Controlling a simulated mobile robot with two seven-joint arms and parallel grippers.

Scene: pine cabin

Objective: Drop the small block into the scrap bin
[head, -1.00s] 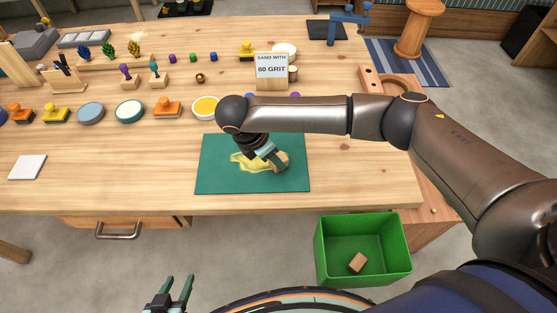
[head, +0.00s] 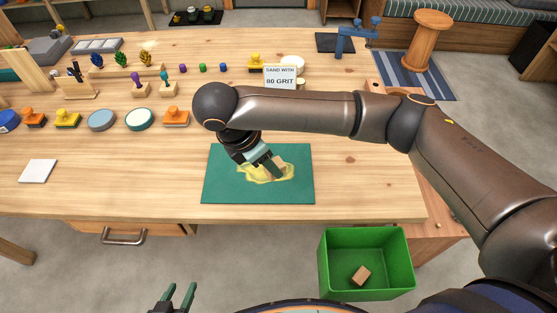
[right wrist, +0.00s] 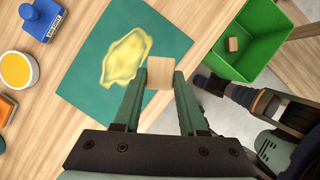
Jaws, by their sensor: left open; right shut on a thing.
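My right gripper (head: 272,168) is over the green mat (head: 222,187) and shut on a small pale wooden block (right wrist: 160,72). In the right wrist view the block sits between the fingertips, beside the yellow patch (right wrist: 126,57) on the mat. I cannot tell how high it is above the mat. The green scrap bin (head: 322,262) stands on the floor in front of the table, to the right. Another small wooden block (head: 361,275) lies inside the bin. My left gripper (head: 180,292) is open and empty at the bottom edge of the head view.
The wooden table (head: 370,190) is bare right of the mat. Several stamps, discs and small items stand along the left and back. A white square (head: 37,171) lies at the left.

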